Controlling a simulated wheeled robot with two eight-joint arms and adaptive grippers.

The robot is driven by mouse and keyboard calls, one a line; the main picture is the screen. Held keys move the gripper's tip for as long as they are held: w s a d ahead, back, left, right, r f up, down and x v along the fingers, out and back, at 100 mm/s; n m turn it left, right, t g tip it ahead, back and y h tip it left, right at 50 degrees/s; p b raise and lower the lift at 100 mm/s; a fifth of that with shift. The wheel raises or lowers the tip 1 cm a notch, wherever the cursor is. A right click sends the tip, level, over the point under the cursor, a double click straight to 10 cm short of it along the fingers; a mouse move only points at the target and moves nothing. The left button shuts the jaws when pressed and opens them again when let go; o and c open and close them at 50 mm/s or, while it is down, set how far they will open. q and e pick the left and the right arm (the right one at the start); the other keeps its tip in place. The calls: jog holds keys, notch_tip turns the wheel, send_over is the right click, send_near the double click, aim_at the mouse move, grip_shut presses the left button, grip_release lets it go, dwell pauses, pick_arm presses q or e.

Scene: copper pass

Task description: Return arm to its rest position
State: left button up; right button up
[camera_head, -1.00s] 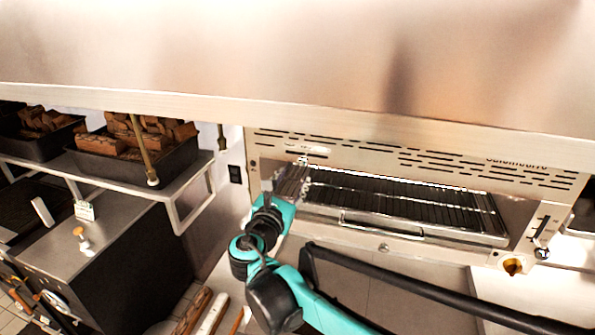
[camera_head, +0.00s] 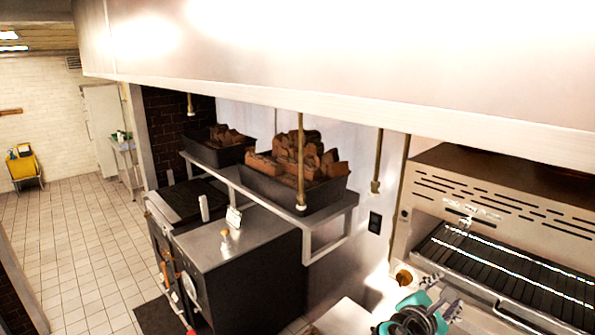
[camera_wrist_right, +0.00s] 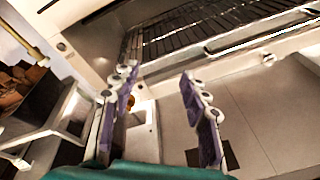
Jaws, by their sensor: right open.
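My right arm (camera_head: 408,325) shows only as a teal and black piece at the bottom right of the head view. Its gripper (camera_head: 442,296) is in front of the left end of the steel grill. In the right wrist view the gripper (camera_wrist_right: 157,80) has its two purple-padded fingers spread apart, with nothing between them. The grill's wire rack (camera_wrist_right: 185,32) lies beyond the fingertips, apart from them. My left arm and gripper are not in view.
A steel hood (camera_head: 330,60) spans the top. A wall shelf (camera_head: 325,215) with black trays of brown chunks (camera_head: 300,160) is left of the grill (camera_head: 500,200). Below is a dark cabinet (camera_head: 255,275). Open tiled floor (camera_head: 90,250) lies far left, with a yellow cart (camera_head: 24,168).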

pick_arm(q)
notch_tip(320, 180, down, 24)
jog(key=b, duration=2.1)
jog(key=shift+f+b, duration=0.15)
jog(key=shift+b, duration=0.25)
pick_arm(e)
jog(key=s+a+f+m+g+y, duration=0.1)
jog(key=s+a+f+m+y, duration=0.3)
jog(key=f, duration=0.9)
jog(key=s+a+f+m+g+y, duration=0.1)
jog(key=s+a+f+m+y, duration=0.2)
jog(key=f, duration=1.1)
jog(key=s+a+f+m+g+y, duration=0.1)
jog(key=s+a+f+m+y, duration=0.3)
jog(key=f+m, duration=0.8)
jog(key=s+a+f, duration=0.2)
jog(key=a, duration=0.2)
jog(key=shift+s+a+y, duration=0.3)
jog(key=shift+s, duration=0.05)
